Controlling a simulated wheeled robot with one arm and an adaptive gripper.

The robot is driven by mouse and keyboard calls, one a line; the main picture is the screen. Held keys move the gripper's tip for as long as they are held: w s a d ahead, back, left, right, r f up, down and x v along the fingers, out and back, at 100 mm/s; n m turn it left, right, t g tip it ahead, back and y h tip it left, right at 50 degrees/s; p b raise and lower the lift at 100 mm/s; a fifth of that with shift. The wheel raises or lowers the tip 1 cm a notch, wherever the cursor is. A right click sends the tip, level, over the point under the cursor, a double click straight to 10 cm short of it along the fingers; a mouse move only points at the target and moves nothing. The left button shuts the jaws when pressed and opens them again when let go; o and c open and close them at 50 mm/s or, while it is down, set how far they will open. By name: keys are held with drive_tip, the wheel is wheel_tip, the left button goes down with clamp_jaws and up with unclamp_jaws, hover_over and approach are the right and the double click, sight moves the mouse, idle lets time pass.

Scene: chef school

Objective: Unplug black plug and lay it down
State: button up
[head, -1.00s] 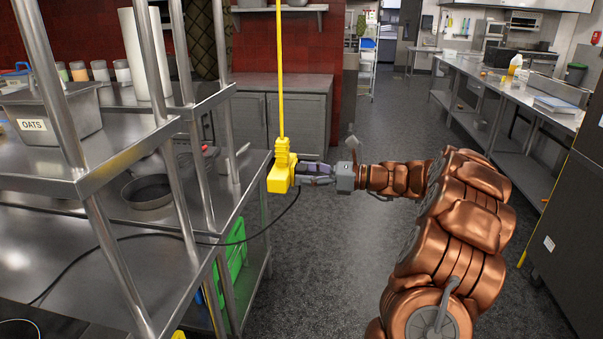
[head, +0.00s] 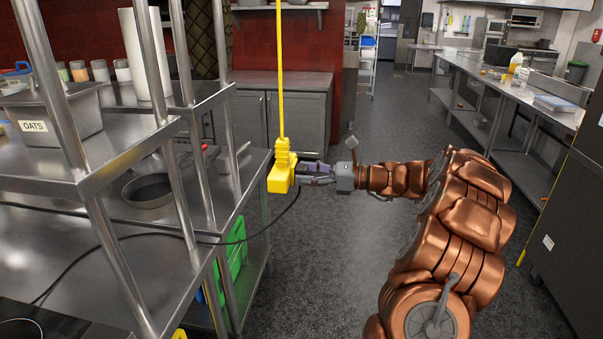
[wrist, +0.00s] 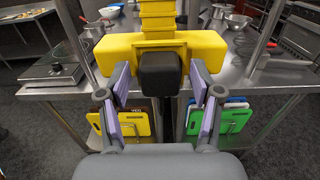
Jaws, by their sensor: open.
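The black plug (wrist: 160,74) sits in the face of the yellow hanging outlet box (wrist: 204,50). The yellow box (head: 281,174) hangs on a yellow cord in the head view. My gripper (wrist: 160,88) is open, with its purple-padded fingers on either side of the plug and apart from it. In the head view my gripper (head: 302,173) reaches the box from the right, and the plug itself is hard to make out there. The plug's black cable (head: 258,233) sags from the box down to the left over the steel table.
A steel shelf unit (head: 132,152) with an oats bin (head: 55,118) and a round pan (head: 150,188) stands at left. Cutting boards (wrist: 236,116) stand below the table. The floor (head: 310,255) under my arm is clear.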

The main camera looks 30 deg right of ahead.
drive_tip(key=shift+p, duration=0.4)
drive_tip(key=shift+c, duration=0.2)
idle(0.3)
clamp_jaws()
idle(0.4)
drive_tip(key=shift+d, duration=0.15)
drive_tip(key=shift+p+v, duration=1)
drive_tip(key=shift+v, duration=1.85)
